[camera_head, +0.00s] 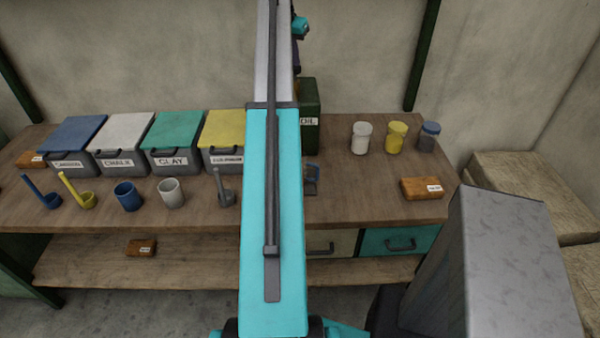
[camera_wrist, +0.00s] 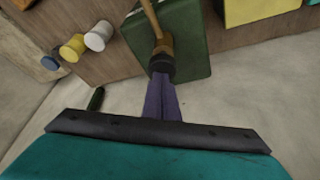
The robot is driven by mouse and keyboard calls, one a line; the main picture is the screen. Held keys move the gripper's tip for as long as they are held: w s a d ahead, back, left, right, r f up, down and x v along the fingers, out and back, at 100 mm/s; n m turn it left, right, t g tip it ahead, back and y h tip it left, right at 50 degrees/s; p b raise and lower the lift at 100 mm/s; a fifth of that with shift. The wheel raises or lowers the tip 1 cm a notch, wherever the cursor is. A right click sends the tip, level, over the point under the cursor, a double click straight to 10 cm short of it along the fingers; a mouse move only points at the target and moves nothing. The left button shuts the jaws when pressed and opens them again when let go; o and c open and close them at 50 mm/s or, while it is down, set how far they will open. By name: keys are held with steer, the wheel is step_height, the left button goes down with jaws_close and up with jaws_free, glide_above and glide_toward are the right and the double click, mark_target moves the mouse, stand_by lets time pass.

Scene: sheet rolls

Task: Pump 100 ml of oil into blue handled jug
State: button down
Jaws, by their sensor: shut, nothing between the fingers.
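A dark green oil can (camera_head: 311,125) marked OIL stands at the back of the bench, partly behind my arm. In the wrist view, the oil can (camera_wrist: 196,45) has a copper-coloured spout (camera_wrist: 149,15) and a dark pump head (camera_wrist: 161,66). The purple fingers of my gripper (camera_wrist: 162,80) are shut and empty, with their tips at the pump head; I cannot tell if they touch it. The small jug with a blue handle (camera_head: 312,177) stands on the bench in front of the can, partly hidden by my arm.
Lidded bins (camera_head: 178,140) line the bench's back left, with cups (camera_head: 127,197) and ladles (camera_head: 80,198) in front. Jars (camera_head: 361,138) and a wooden block (camera_head: 421,188) are at the right.

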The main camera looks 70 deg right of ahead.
steer(key=shift+r+p, duration=0.75)
steer(key=shift+r, duration=0.7)
steer(key=shift+f+b, duration=0.5)
steer(key=shift+f, duration=1.8)
steer(key=shift+r, duration=0.15)
steer(key=shift+r+p, duration=1.3)
steer(key=shift+r, duration=0.85)
